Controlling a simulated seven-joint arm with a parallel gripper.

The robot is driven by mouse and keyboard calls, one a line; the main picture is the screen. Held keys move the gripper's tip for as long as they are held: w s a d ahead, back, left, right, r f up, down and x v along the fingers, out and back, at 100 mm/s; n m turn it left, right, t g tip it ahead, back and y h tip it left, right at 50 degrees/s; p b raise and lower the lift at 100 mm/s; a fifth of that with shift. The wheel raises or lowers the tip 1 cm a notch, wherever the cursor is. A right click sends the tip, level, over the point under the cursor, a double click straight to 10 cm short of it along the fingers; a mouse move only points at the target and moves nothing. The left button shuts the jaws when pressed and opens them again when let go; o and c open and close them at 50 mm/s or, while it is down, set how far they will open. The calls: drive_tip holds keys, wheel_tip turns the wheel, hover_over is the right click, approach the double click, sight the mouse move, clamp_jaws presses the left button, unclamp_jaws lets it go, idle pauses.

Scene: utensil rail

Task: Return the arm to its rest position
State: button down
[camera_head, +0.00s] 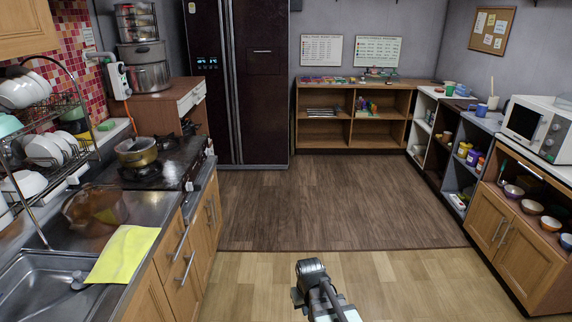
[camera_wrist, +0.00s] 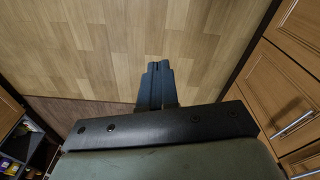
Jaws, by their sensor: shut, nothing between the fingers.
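My gripper (camera_wrist: 158,76) shows in the wrist view with its two dark fingers together and nothing between them. It points at bare wooden floor. In the head view my arm (camera_head: 318,290) shows at the bottom centre, over the light wooden floor (camera_head: 400,280). The fingers cannot be made out in the head view. The arm touches nothing that I can see. No utensil rail can be made out in either view.
On the left is a counter with a sink (camera_head: 45,290), a yellow cloth (camera_head: 124,254), a stove with a pot (camera_head: 137,152) and a dish rack (camera_head: 45,140). A dark fridge (camera_head: 240,85) stands behind. Shelves (camera_head: 352,118) and a microwave (camera_head: 538,128) are at right. The middle floor is clear.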

drive_tip(key=s+d+f+m+g, duration=0.1)
drive_tip(key=s+d+f+m, duration=0.3)
drive_tip(key=d, duration=0.7)
drive_tip(key=s+f+g, duration=0.3)
drive_tip(key=s+f, duration=0.7)
drive_tip(key=s, duration=0.5)
drive_tip(key=s+f+g, duration=0.3)
drive_tip(key=s+f, duration=0.8)
drive_tip(key=s, duration=0.4)
drive_tip(key=shift+s+a+f+n+g, duration=0.15)
drive_tip(key=shift+s+a+n+g, duration=0.1)
drive_tip(key=shift+n+g, duration=0.15)
